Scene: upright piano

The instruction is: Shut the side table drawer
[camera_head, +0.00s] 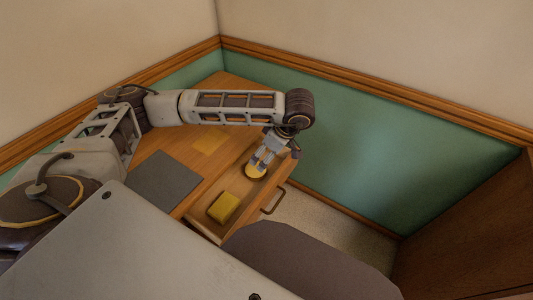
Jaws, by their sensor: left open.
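The wooden side table (190,143) stands in the corner, and its drawer (236,190) is pulled out toward the right. A dark curved handle (273,201) is on the drawer front. A yellow block (224,207) lies in the near part of the drawer. A round yellowish thing (255,173) is in the far part, partly covered by my left gripper. My left gripper (260,164) is open and points down over the far part of the drawer, close to the round thing; I cannot tell whether they touch. My right gripper is not in view.
The green wall (390,155) with wood trim is close behind. A brown wooden panel (475,230) stands at right. Some floor (318,221) shows clear beside the drawer.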

